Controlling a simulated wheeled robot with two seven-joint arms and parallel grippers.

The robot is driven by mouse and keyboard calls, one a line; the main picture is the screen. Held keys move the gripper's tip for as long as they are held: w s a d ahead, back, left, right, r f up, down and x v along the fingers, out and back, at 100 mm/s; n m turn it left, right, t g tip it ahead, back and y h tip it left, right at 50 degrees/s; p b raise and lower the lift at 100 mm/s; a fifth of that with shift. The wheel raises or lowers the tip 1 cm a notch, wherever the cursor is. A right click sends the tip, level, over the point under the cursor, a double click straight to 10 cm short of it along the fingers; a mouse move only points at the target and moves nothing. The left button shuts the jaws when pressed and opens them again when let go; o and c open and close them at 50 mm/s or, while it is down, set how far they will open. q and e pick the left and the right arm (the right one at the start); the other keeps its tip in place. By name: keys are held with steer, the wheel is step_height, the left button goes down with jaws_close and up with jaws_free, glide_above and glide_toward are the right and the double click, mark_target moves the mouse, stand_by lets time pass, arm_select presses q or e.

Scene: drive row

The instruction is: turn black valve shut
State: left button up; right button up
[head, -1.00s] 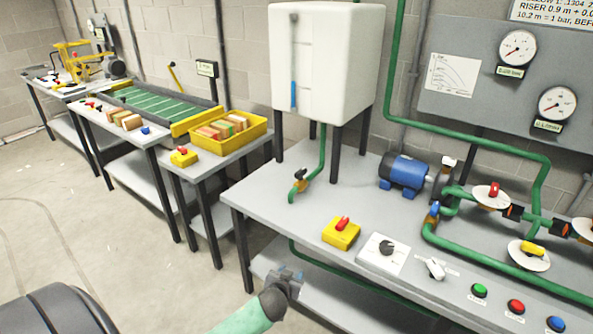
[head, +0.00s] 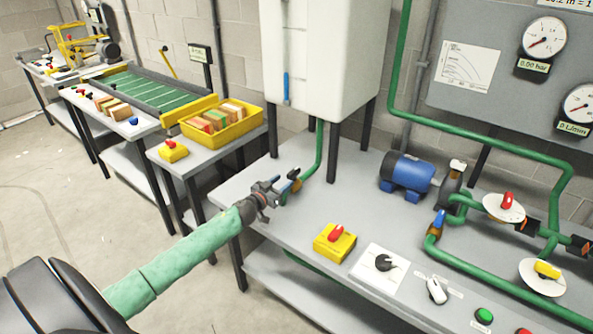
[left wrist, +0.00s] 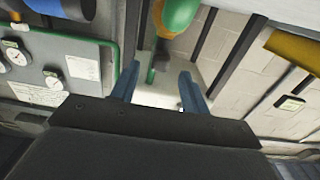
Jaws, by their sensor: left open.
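The valve on the green pipe under the white tank has a brass body (head: 297,186); its black handle is mostly hidden behind my gripper in the head view. My left gripper (head: 288,180) is open with its blue fingers right at the valve. In the left wrist view, the two fingers (left wrist: 158,70) stand apart. The dark handle end (left wrist: 162,54) and the green pipe end (left wrist: 180,14) show just beyond and between them. I cannot tell whether the fingers touch the handle. My right gripper is not in view.
The white tank (head: 325,60) stands on dark legs above the bench (head: 335,195). A yellow box with a red switch (head: 335,243) and a black knob on a white plate (head: 382,264) sit nearer the front edge. A blue pump motor (head: 407,174) and green pipes are to the right.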

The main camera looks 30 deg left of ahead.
mark_target(294, 172)
arm_select(q)
steer(key=shift+w+r, duration=0.2)
steer(key=shift+w, duration=0.35)
steer(key=w, duration=0.2)
steer(key=w+p, duration=0.1)
steer(key=w, duration=0.1)
steer(key=shift+w+d+f, duration=0.1)
steer(key=shift+w+d, duration=0.05)
steer(key=shift+d, duration=0.05)
steer(key=shift+w+p, duration=0.3)
steer(key=shift+w, duration=0.75)
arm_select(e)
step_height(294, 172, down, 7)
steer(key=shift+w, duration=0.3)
arm_select(q)
steer(key=shift+c, duration=0.4)
steer(key=shift+d, duration=0.1)
steer(key=c, duration=0.9)
